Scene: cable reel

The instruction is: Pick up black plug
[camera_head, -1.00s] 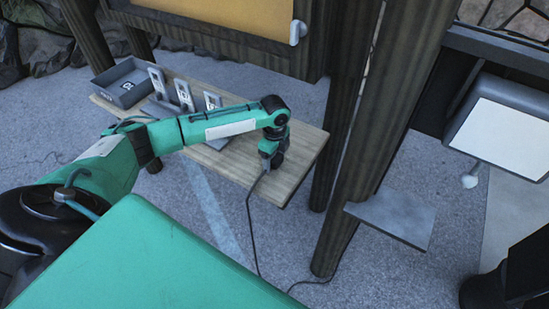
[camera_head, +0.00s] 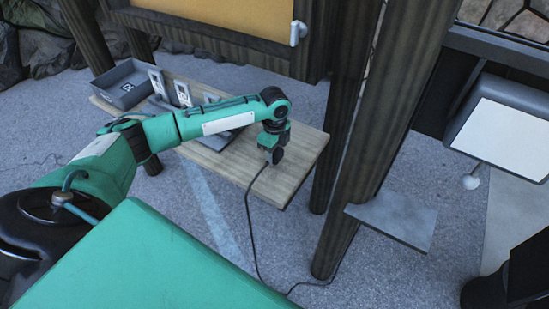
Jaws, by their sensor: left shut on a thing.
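The black plug (camera_head: 276,155) is small and dark, at the end of a dark cable (camera_head: 250,215). My left gripper (camera_head: 273,150) is shut on the plug, over the right end of the wooden bench (camera_head: 298,165). The arm hides part of the bench, and the plug's exact pose between the fingers is too small to tell. The cable hangs from the gripper past the bench's front edge to the floor. My right gripper is not in view.
A grey bin (camera_head: 125,86) and several upright grey plates with labels (camera_head: 183,93) stand on the bench's left part. Dark wooden posts (camera_head: 365,150) rise right of the bench. A grey ledge (camera_head: 392,220) and a white-faced box (camera_head: 505,135) are further right.

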